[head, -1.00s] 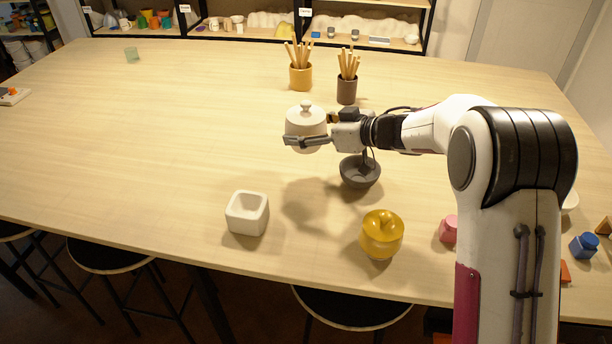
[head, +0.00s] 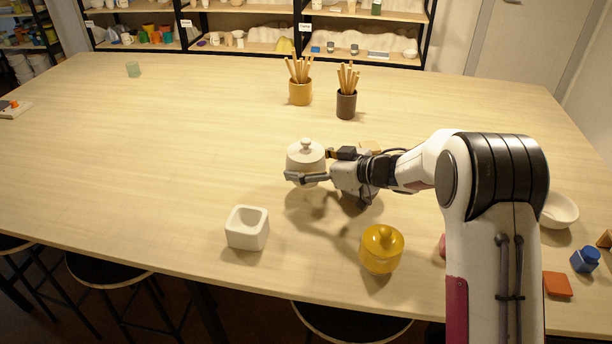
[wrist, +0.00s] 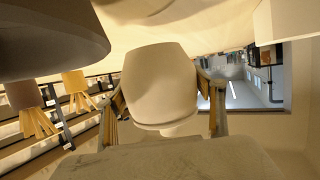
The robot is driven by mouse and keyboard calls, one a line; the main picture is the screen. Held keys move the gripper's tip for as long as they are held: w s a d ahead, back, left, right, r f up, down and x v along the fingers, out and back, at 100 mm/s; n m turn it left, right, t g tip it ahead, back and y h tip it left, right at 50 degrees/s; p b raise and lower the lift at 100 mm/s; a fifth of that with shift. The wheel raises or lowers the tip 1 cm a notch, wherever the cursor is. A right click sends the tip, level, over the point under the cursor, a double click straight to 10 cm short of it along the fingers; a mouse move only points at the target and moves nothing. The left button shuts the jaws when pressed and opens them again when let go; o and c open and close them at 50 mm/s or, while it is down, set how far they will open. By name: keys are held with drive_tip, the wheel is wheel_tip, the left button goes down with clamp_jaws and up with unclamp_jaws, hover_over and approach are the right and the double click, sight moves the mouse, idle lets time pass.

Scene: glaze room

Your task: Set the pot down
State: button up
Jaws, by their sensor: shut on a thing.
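The pot (head: 305,153) is off-white, with a rounded body and a knobbed lid, and it is upright. My gripper (head: 306,178) is shut on its sides. The pot is low over the middle of the table (head: 180,130), with its shadow just below; I cannot tell surely whether its base touches. In the wrist view, upside down, the pot (wrist: 160,85) sits between both fingers. A dark grey bowl (wrist: 45,38) shows at the upper left there; in the head view my gripper mostly hides it.
A white square vessel (head: 247,228) and a yellow lidded jar (head: 381,250) stand nearer the front edge. Two holders with sticks, yellow (head: 300,92) and dark (head: 346,104), stand behind.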

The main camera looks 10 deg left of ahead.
drive_tip(key=shift+f, duration=1.8)
drive_tip(key=shift+f, duration=0.15)
drive_tip(key=o, duration=2.1)
drive_tip(key=shift+c, duration=0.2)
drive_tip(key=shift+v, duration=6.05)
